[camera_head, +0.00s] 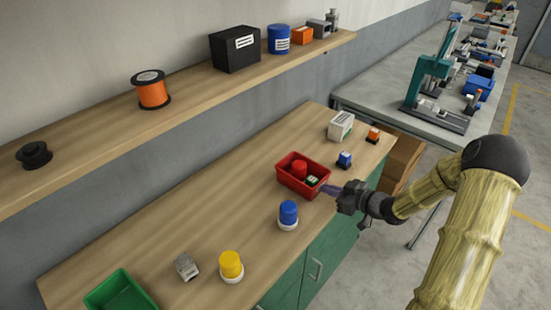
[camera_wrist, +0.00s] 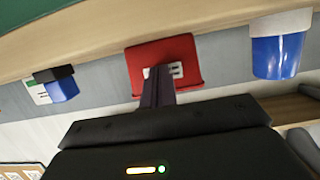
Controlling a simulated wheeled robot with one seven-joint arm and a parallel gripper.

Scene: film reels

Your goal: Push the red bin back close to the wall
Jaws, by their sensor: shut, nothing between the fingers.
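The red bin (camera_head: 291,184) stands on the wooden workbench (camera_head: 222,205), with a gap of bare wood between it and the grey wall (camera_head: 225,132) behind. Inside it are a red round item (camera_head: 299,167) and a small green and white item (camera_head: 312,181). My gripper (camera_head: 328,189) is shut and empty, with its fingers at the bin's front right side. The wrist view shows the bin (camera_wrist: 160,52) straight beyond the fingertips of my gripper (camera_wrist: 159,70). I cannot tell if they touch the bin.
A blue-topped jar (camera_head: 288,212) stands in front of the bin. A white box (camera_head: 341,126) and a small blue item (camera_head: 344,159) are to its right. A yellow-topped jar (camera_head: 231,266) and a green bin (camera_head: 118,293) are front left. A shelf (camera_head: 200,97) runs above the bench.

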